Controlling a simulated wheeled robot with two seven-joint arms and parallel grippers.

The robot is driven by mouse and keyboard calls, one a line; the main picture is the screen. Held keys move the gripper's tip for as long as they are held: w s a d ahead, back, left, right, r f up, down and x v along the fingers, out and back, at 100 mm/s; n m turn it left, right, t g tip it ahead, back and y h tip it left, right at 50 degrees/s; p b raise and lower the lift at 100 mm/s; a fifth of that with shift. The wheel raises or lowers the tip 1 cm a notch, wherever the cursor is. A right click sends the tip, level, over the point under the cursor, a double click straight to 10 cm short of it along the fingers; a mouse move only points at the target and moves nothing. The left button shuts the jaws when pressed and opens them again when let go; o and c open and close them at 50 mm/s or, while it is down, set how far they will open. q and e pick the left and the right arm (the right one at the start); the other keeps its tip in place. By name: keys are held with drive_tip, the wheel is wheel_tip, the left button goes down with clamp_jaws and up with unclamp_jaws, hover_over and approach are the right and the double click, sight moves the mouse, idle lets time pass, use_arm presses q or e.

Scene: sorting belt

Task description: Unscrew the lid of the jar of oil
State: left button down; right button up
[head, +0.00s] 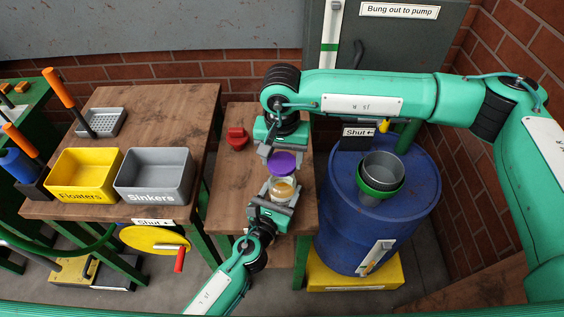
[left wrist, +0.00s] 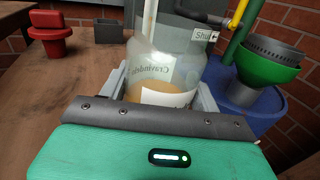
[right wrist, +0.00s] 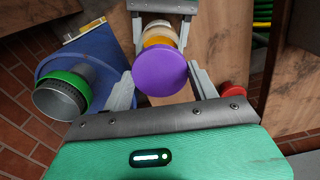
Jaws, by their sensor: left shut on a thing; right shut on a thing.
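The jar of oil (head: 283,190) is clear glass with amber oil low inside and a printed label, seen close in the left wrist view (left wrist: 160,68). My left gripper (head: 279,197) is shut around the jar's body from below in the head view. The purple lid (head: 284,163) is at the jar's top and fills the middle of the right wrist view (right wrist: 160,72). My right gripper (head: 279,152) is shut on the lid, one finger on each side. The lid is not visible in the left wrist view. I cannot tell whether lid and glass are apart.
A red object (head: 237,138) stands on the wooden table (head: 225,190), left of the jar. A blue drum (head: 340,225) with a green and grey funnel (head: 382,172) stands to the right. Yellow (head: 83,194) and grey (head: 153,197) bins sit on the left table.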

use_arm(q)
drive_tip(key=shift+c, duration=1.2)
unclamp_jaws()
drive_tip(key=shift+s, duration=0.1)
